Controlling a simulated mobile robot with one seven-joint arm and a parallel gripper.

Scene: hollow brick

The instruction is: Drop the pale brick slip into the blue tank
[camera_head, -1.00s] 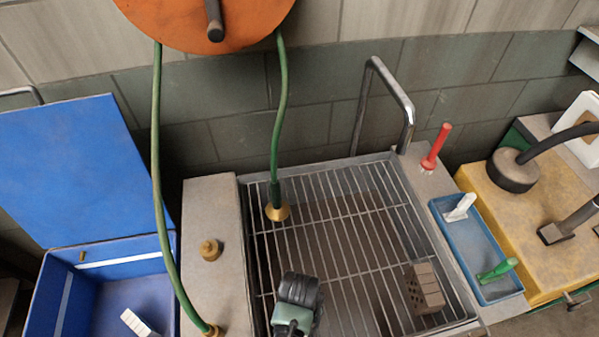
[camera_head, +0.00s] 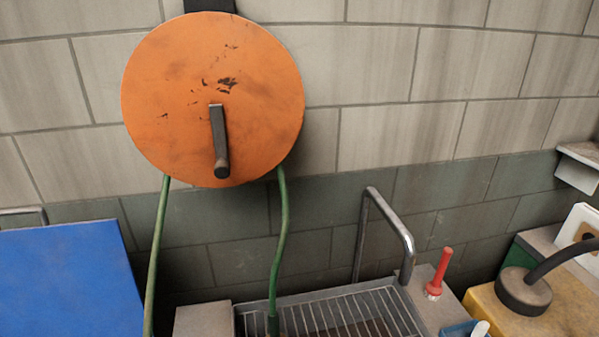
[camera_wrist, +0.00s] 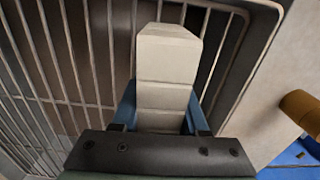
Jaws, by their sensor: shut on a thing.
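My gripper (camera_wrist: 161,112) shows in the wrist view, with its blue fingers shut on both sides of a pale brick slip (camera_wrist: 166,68). The slip is an off-white block with cross joints, sticking out beyond the fingers over the wire rack of the sink. The blue tank's raised lid (camera_head: 70,282) is at the lower left of the head view; the tank's body is out of that view. A blue surface (camera_wrist: 292,155), perhaps part of the tank, shows at the lower right of the wrist view. My gripper is outside the head view.
The steel sink with its wire rack (camera_head: 335,318) has a grey ledge on each side. An orange hose reel (camera_head: 213,80) hangs on the wall, its green hose (camera_head: 279,240) reaching down. A bent metal tube (camera_head: 385,225) and a red handle (camera_head: 440,268) stand at right.

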